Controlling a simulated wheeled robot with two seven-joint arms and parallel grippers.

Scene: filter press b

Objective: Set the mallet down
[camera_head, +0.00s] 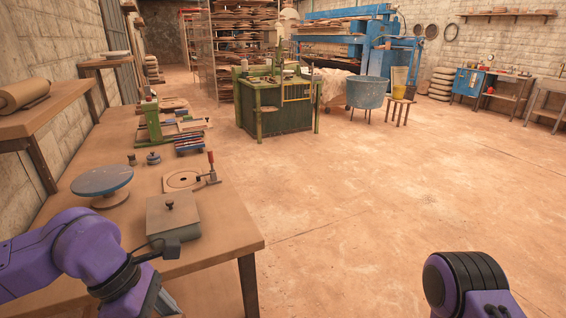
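I cannot make out a mallet anywhere in this view. My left arm comes in from the lower left over the near end of the wooden workbench (226,238). Only a small grey part of my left gripper (168,302) shows at the bottom edge. Its fingertips are cut off or hidden behind the wrist, so I cannot tell whether it is open or what it holds. My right arm shows as a purple and black link at the bottom right, over the floor. My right gripper is out of view.
On the bench stand a grey slab with a knob (173,218), a red-handled clamp (211,168), a blue-topped turntable (102,181) and small pots (153,158). A green press stand (152,120) is farther back. The floor right of the bench (380,210) is clear.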

